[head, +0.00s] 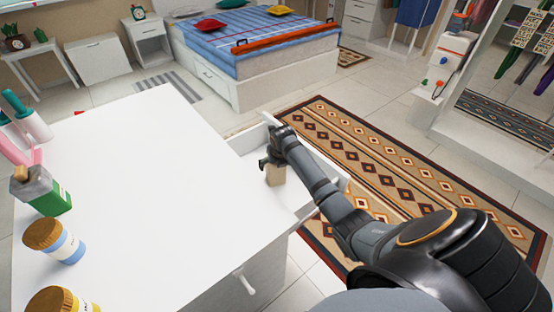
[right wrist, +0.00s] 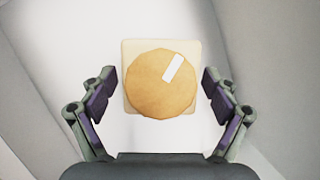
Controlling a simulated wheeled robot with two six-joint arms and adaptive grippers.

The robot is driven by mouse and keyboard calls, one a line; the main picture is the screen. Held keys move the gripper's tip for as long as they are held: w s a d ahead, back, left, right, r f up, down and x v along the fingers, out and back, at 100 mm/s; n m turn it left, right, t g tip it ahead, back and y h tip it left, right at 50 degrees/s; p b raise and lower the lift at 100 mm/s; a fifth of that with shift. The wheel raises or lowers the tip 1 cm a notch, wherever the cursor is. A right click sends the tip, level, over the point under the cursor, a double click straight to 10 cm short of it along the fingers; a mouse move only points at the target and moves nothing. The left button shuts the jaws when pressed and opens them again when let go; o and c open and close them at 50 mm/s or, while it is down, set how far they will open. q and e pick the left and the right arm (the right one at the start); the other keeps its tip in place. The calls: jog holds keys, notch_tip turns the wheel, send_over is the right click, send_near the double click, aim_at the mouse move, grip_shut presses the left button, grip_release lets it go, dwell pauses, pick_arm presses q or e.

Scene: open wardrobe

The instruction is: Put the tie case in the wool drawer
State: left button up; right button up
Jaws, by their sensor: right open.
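An open white drawer (head: 328,172) sticks out from the far right side of the white cabinet. A small beige block-like item (head: 275,176), possibly the tie case, is in the drawer area. In the right wrist view the item (right wrist: 131,50) has a square cream body, a round tan top and a white label. My right gripper (head: 267,163) is at the item, pointing down over the drawer. Its two fingers (right wrist: 160,88) are apart on either side of the item, with gaps showing. Which drawer is the wool drawer cannot be told. My left gripper is out of view.
The white cabinet top (head: 150,200) is mostly clear. A patterned rug (head: 400,185) lies on the floor beyond the drawer. A bed (head: 260,60) stands farther back.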

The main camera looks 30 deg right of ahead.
jog(key=p+v, duration=0.1)
jog(key=v, duration=0.9)
jog(key=shift+r, duration=0.2)
jog(key=shift+s, duration=0.1)
